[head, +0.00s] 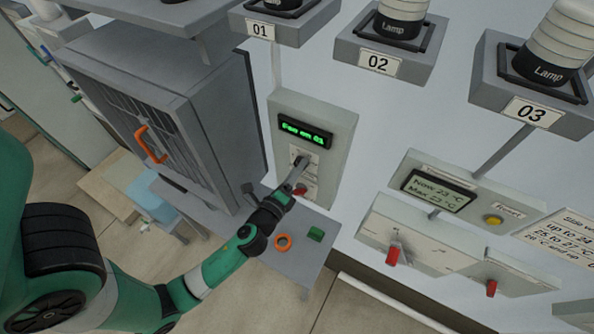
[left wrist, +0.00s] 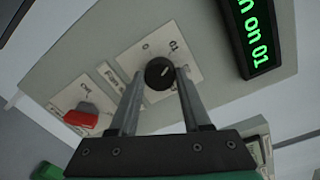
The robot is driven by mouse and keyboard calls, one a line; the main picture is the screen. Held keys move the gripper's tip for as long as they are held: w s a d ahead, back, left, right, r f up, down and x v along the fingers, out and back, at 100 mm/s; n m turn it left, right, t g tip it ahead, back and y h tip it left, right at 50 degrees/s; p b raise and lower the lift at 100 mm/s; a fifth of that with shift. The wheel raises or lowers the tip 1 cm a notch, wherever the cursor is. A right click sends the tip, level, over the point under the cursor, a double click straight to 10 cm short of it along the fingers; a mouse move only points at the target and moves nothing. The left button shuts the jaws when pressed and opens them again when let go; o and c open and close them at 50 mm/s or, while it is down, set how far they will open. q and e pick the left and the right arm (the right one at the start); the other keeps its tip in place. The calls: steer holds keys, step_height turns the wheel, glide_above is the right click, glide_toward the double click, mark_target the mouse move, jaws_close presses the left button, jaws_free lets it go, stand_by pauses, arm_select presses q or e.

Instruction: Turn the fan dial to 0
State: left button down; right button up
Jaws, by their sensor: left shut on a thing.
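The fan dial (left wrist: 159,72) is a round black knob with a short pale mark, on a white plate of the grey fan panel (head: 340,130). The plate's labels near the knob include a 0 and a 01. The fan display (head: 305,131) reads "Fan on 01" in green; it also shows in the left wrist view (left wrist: 250,36). My left gripper (head: 301,164) is shut on the dial, with one finger on each side of the knob (left wrist: 160,80). In the head view the fingers mostly hide the dial. My right gripper is not in view.
A red switch handle (left wrist: 82,119) sits on a second plate beside the dial, close to my left finger. Below the panel, a grey shelf (head: 290,265) carries an orange ring (head: 283,242) and a green block (head: 316,234). A grey cabinet (head: 160,120) stands to the left.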

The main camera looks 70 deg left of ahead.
arm_select(q)
steer(key=n+b, duration=0.2)
steer(key=n, duration=0.4)
steer(key=n+b, duration=0.2)
steer(key=n, duration=0.4)
steer(key=shift+t+h, duration=0.3)
steer(key=shift+h, duration=0.1)
steer(key=shift+n, duration=0.4)
steer(key=shift+c, duration=1.8)
jaws_free()
